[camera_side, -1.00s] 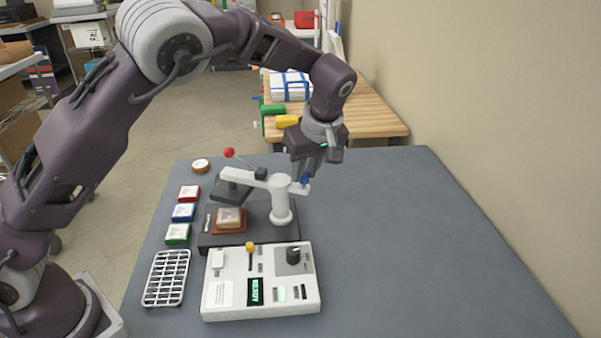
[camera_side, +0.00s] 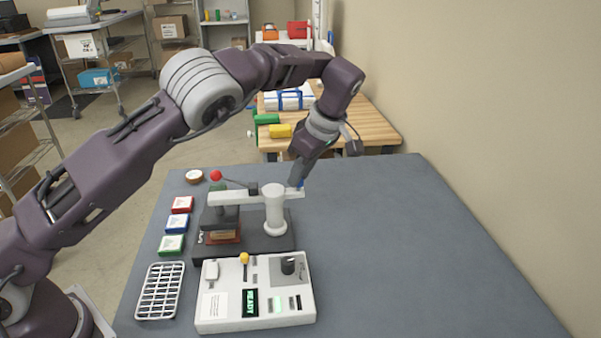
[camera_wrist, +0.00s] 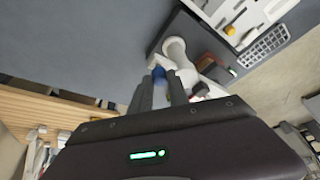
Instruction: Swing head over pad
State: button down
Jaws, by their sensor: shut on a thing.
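The press has a white swing arm (camera_side: 236,197) on a white post (camera_side: 274,210). Its dark head (camera_side: 220,216) hangs from the arm's left end, above the reddish pad (camera_side: 222,240) with a tan piece on it, and hides most of that piece. A gap between head and pad is hard to judge. A red-ball lever (camera_side: 216,176) rises from the arm. My gripper (camera_side: 299,183) is shut on the blue knob (camera_side: 302,179) at the arm's right end. In the wrist view, the blue knob (camera_wrist: 158,73) sits between my fingertips (camera_wrist: 160,84).
A white control box (camera_side: 255,293) with a green "READY" display stands in front of the press. The table's right side is clear.

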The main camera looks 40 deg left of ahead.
jog(key=shift+a, duration=0.1)
jog(key=c, duration=1.3)
grip_release()
jog(key=v, duration=0.7)
